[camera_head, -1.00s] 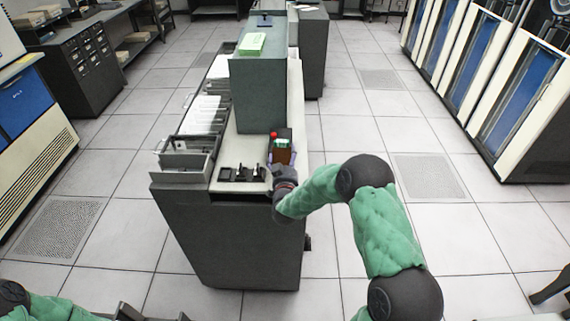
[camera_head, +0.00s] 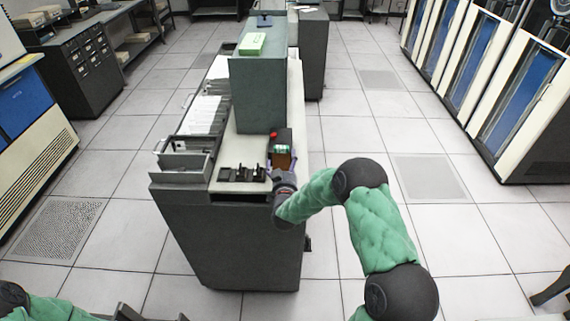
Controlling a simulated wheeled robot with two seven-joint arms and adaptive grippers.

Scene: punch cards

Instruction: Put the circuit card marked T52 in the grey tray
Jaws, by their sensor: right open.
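My right gripper (camera_head: 283,168) is open at the right front of the machine top, close to a small brown piece with a green and white upper part (camera_head: 282,153). This piece may be a circuit card, but no T52 marking can be read. Whether the fingers touch it cannot be told. A grey open tray-like box (camera_head: 187,162) sits at the machine's left front corner; I cannot tell if it is the grey tray. My left arm (camera_head: 45,306) shows at the bottom left, and its gripper is not clearly made out.
Small black fittings (camera_head: 241,174) stand in a row left of my right gripper. A red knob (camera_head: 273,135) is just behind the brown piece. A tall grey-green housing (camera_head: 257,95) rises behind. White card stacks (camera_head: 205,113) line the left side.

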